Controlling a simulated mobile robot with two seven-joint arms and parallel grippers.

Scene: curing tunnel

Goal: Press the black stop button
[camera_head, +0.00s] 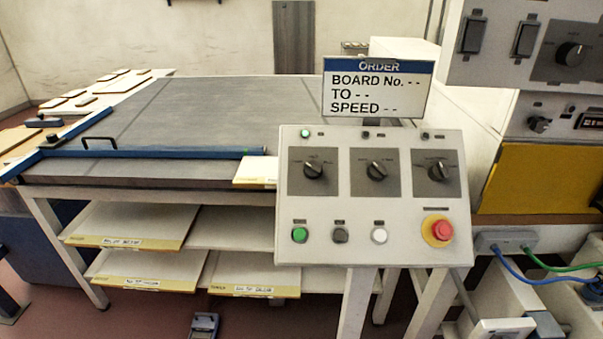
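The black stop button (340,235) is a small round dark button on the sloped light-grey control panel (323,254). It sits in the lower row, between a green button (299,235) and a white button (379,236). A larger red mushroom button (442,230) on a yellow ring is at the right end of that row. Nothing covers the black button, and nothing touches it. I cannot make out either of my grippers in the head view.
Three rotary knobs are above the buttons, and a green lamp (305,133) shows at upper left. An ORDER sign (377,88) stands behind the panel. A grey-topped table (200,115) is to the left; cables (545,268) and boxes are at right.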

